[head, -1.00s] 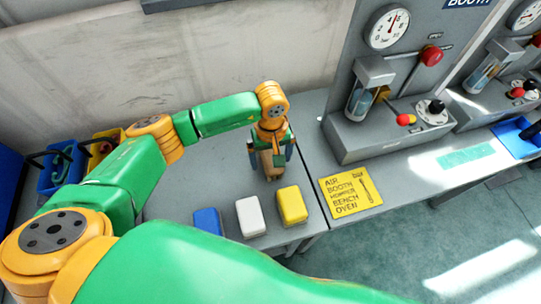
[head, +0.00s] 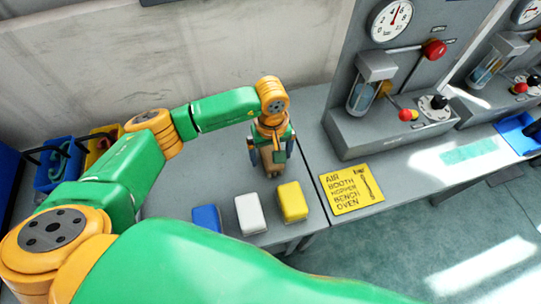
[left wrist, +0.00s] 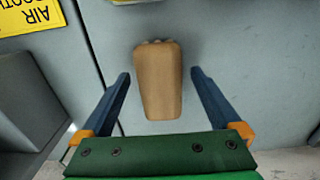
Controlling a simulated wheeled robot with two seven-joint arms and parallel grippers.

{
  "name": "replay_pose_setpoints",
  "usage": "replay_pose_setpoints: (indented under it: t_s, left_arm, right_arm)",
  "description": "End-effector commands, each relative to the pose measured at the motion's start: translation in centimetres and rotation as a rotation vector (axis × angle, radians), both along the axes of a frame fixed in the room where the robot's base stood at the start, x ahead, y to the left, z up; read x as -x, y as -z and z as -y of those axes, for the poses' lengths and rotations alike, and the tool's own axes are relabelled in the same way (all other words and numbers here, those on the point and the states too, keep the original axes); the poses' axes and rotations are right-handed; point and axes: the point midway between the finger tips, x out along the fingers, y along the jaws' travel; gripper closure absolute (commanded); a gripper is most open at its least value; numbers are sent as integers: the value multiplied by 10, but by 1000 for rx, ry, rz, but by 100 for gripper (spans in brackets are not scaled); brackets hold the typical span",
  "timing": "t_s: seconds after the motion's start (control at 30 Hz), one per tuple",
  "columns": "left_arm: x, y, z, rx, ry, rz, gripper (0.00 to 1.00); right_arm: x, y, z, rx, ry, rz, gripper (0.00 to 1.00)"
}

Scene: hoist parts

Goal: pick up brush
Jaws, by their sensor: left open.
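The brush (left wrist: 157,85) shows in the left wrist view as a tan, tapered block with small light bits at its far end. It lies between the two blue fingers of my left gripper (left wrist: 158,80), with a gap on each side. The gripper is open. In the head view the left gripper (head: 269,160) points down over the grey bench, and the tan brush (head: 268,161) shows partly behind it. I cannot tell how high the fingers are above the bench. My right gripper is not in view.
A blue block (head: 207,218), a white block (head: 250,214) and a yellow block (head: 292,202) stand in front of the gripper. A yellow sign (head: 351,189) lies to the right. A grey gauge machine (head: 390,125) stands behind it. Blue and yellow bins are at the left.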

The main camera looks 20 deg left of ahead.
Motion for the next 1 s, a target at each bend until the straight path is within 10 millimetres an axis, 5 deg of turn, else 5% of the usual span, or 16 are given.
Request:
replay_pose_setpoints:
  t_s: [0.17,0.5,0.53,0.77,1.0]
  left_arm:
    - [0,0,0,0,0,0,3]
    - [0,0,0,0,0,0,94]
    - [0,0,0,0,0,0,98]
    - [0,-2,0,0,0,0,98]
    - [-2,-27,0,1,1,6,98]
  right_arm:
    - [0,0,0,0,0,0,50]
    - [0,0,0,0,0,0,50]
    - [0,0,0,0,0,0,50]
    - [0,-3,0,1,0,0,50]
    - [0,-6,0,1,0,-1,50]
